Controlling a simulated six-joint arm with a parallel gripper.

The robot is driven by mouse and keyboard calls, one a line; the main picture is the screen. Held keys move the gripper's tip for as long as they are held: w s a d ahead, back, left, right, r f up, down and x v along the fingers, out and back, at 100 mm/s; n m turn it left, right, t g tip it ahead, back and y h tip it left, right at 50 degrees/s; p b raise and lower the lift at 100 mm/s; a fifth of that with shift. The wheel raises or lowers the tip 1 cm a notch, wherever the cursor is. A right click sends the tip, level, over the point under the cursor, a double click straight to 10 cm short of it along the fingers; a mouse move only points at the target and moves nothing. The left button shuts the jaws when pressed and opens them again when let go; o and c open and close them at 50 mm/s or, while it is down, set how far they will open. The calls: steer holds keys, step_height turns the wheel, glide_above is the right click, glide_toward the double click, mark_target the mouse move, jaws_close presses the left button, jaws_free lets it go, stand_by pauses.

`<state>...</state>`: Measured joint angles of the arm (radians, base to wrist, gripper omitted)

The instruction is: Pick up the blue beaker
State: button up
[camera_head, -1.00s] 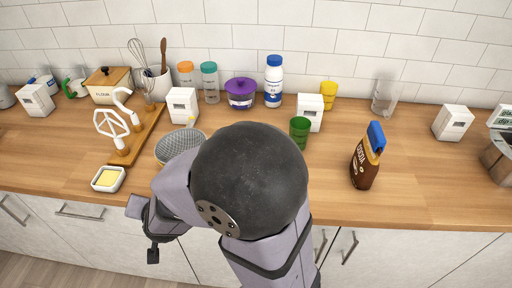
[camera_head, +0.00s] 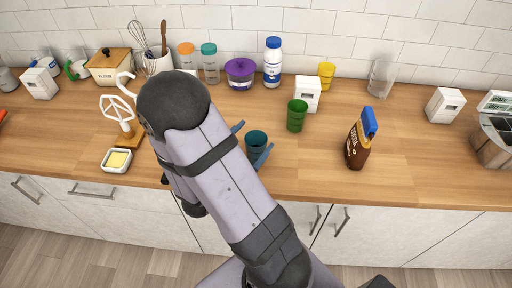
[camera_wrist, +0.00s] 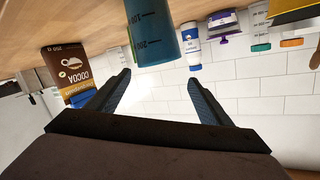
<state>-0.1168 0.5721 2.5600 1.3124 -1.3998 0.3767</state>
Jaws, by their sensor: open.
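The blue beaker (camera_head: 256,143) stands upright on the counter to the right of my forearm. In the wrist view the beaker (camera_wrist: 151,32) is a translucent blue cylinder with dark marks, cut off by the top edge. My gripper (camera_wrist: 159,78) has its two dark blue fingers spread, with nothing held between them. In the wrist view the beaker is at the top of the gap between the fingertips, closer to the left one. In the head view the fingertips show on either side of the beaker. I cannot tell whether they touch it.
A green cup (camera_head: 297,116) stands right of the beaker, with a cocoa package (camera_head: 357,150) farther right. A white box (camera_head: 308,94), purple-lidded jar (camera_head: 240,76) and white bottle (camera_head: 272,66) stand behind. A butter dish (camera_head: 117,160) is at the left front. The counter's right front is clear.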

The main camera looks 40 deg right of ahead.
mark_target(253, 154)
step_height(253, 154, down, 5)
steer(key=n+t, duration=0.1)
steer(key=n, duration=0.2)
steer(key=n+t+p, duration=0.1)
steer(key=n, duration=0.1)
steer(key=shift+d+f+n+y, duration=0.1)
steer(key=shift+d+n+y, duration=0.05)
steer(key=shift+n+y, duration=0.25)
steer(key=shift+s+f+n+t+y, duration=0.15)
steer(key=shift+f+n+t+y, duration=0.15)
steer(key=shift+f+n+t, duration=0.35)
steer(key=shift+p+x, duration=0.55)
steer(key=shift+x, duration=0.65)
steer(key=p+x, duration=0.2)
steer(key=x, duration=0.1)
steer(key=shift+w+d+f, duration=0.15)
steer(key=shift+w+d, duration=0.1)
steer(key=shift+w, duration=0.05)
steer(key=shift+w+d+f, duration=0.2)
steer(key=shift+w+d, duration=0.05)
steer(key=shift+d, duration=0.15)
steer(key=shift+c, duration=0.2)
steer(key=c, duration=1.1)
steer(key=shift+r, duration=0.2)
